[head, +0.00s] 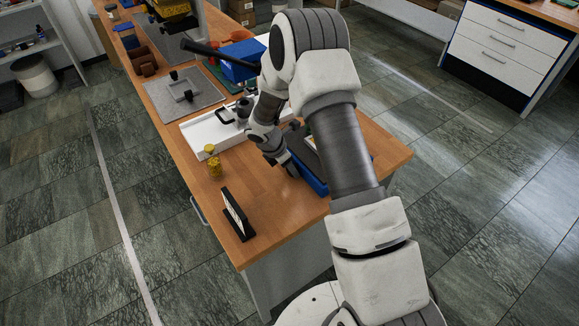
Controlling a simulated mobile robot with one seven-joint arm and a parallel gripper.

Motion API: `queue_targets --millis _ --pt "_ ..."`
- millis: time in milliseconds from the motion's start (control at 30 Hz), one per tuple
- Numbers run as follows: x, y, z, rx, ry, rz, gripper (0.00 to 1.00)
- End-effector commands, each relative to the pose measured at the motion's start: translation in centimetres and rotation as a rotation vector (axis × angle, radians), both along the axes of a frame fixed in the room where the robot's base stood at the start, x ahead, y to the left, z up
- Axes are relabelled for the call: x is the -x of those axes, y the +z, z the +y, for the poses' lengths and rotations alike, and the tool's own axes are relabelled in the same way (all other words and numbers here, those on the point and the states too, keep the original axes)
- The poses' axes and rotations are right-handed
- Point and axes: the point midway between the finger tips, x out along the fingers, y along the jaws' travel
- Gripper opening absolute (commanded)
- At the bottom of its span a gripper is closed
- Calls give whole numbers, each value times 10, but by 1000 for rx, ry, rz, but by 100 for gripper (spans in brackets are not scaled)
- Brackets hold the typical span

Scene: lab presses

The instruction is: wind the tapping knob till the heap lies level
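My gripper (289,166) is at the near part of the wooden bench, low over or beside a dark blue-edged thing (312,181). My arm covers much of that thing, and I cannot tell whether the gripper touches it. The fingers are too small and dark to show whether they are open or shut. I cannot make out a tapping knob or a heap; they may be hidden behind my arm. A dark device with a black handle (226,116) stands in a white tray (199,147), left of my gripper.
Farther back are a grey mat (163,99), a blue box (238,62) and brown blocks. Bare wood lies around the card.

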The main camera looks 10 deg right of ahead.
Motion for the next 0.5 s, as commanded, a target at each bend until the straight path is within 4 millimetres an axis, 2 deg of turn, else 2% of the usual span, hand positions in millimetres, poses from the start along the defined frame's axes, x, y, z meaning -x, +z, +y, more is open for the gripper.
queue_targets --millis 33,100,500 --pt "0 0 0 0 0 0 8" --pt "0 0 0 0 0 0 0" --pt "0 -5 -1 -32 3 -94 0"
